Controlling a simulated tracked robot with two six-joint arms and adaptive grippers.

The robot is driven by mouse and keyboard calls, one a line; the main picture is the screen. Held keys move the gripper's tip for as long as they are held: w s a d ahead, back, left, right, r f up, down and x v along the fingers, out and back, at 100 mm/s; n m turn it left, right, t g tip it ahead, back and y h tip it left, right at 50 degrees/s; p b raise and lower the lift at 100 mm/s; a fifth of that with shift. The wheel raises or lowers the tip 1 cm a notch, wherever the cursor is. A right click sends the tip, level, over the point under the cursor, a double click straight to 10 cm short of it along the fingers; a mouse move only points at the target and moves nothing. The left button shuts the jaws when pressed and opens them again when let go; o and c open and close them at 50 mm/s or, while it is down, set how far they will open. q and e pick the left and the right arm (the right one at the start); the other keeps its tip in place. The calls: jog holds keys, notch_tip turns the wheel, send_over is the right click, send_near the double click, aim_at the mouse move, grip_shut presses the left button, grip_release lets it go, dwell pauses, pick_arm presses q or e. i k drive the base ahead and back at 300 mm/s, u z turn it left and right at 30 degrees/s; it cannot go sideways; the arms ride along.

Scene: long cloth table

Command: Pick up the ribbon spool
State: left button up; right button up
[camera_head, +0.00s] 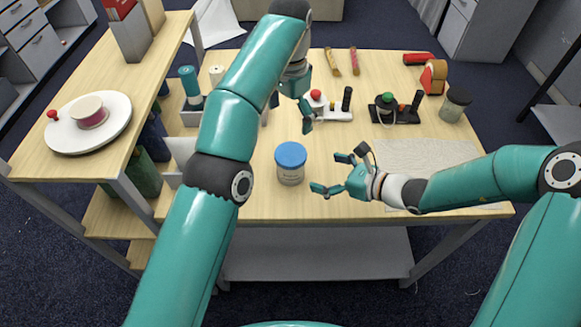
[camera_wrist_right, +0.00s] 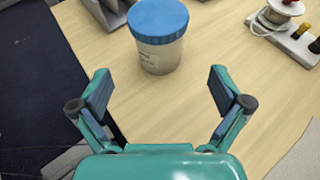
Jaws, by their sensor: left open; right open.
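A pink ribbon spool (camera_head: 90,112) lies on a round white turntable (camera_head: 118,128) with a red knob, on the raised wooden shelf at the left of the head view. Both my grippers are far to the right of it. My left gripper (camera_head: 297,108) is open over the back middle of the table, near a white device with a red knob (camera_head: 316,98). My right gripper (camera_head: 330,174) is open and empty at the table's front, just right of a blue-lidded jar (camera_head: 290,164). In the right wrist view the jar (camera_wrist_right: 160,45) stands beyond the open fingers, apart from them.
A pale mat (camera_head: 425,157) lies front right.

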aim_at(90, 114)
jog(key=k, duration=1)
